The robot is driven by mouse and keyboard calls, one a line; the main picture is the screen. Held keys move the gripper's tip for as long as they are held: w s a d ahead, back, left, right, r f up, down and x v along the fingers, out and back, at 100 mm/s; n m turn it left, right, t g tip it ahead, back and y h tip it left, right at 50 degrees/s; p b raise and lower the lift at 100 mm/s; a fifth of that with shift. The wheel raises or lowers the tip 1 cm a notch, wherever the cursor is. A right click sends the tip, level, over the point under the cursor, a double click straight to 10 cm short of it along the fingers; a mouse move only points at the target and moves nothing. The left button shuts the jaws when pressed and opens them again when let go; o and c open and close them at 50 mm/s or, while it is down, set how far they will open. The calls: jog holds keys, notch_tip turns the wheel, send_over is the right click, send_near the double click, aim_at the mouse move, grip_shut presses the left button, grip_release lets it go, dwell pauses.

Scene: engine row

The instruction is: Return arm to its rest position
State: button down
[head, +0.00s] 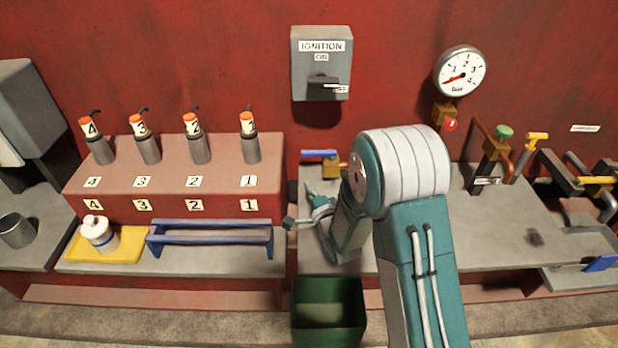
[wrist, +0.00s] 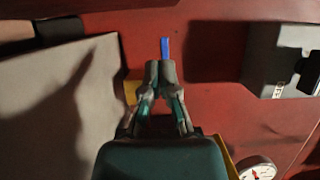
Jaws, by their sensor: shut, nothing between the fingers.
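My gripper (head: 291,222) is in front of the bench, left of my bent elbow in the head view, with its fingertips pointing left. In the wrist view my gripper (wrist: 161,72) has its two grey fingertips together, with nothing between them. A blue lever (wrist: 165,48) shows just beyond the fingertips in that view; whether they touch it cannot be told there. In the head view the blue-handled brass valve (head: 322,155) is above and apart from my gripper. My upper arm and elbow hide part of the bench behind them.
An ignition box (head: 321,63) marked ON and a pressure gauge (head: 460,74) are on the red wall. Numbered plugs stand on the left ledge (head: 172,160). A blue rack (head: 212,236), yellow tray (head: 92,246) and green bin (head: 328,313) are nearby. Valves crowd the right bench.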

jog(key=shift+v, duration=1.65)
jog(key=shift+a+r, duration=0.15)
jog(key=shift+a, duration=0.1)
jog(key=s+d+r+n+g+h, duration=0.2)
jog(key=s+d+r+n+h, duration=0.1)
jog(key=d+r, duration=0.35)
jog(key=s+d+r+n+g+h, duration=0.3)
jog(key=d+r, duration=0.2)
jog(key=r, duration=0.2)
jog(key=s+d+r+n+g, duration=0.1)
jog(key=s+d+n+g, duration=0.1)
jog(key=s, duration=0.6)
jog(key=s+d+r+n+g+h, duration=0.1)
jog(key=s+d+r+n+g, duration=0.1)
jog(key=s, duration=0.5)
jog(key=s+d+r+n+g, duration=0.1)
jog(key=s+d+r+n, duration=0.1)
jog(key=s, duration=0.6)
jog(key=shift+s+d+r+n+g+h, duration=0.15)
jog(key=shift+s+d+n+g+h, duration=0.15)
jog(key=shift+n+g, duration=0.15)
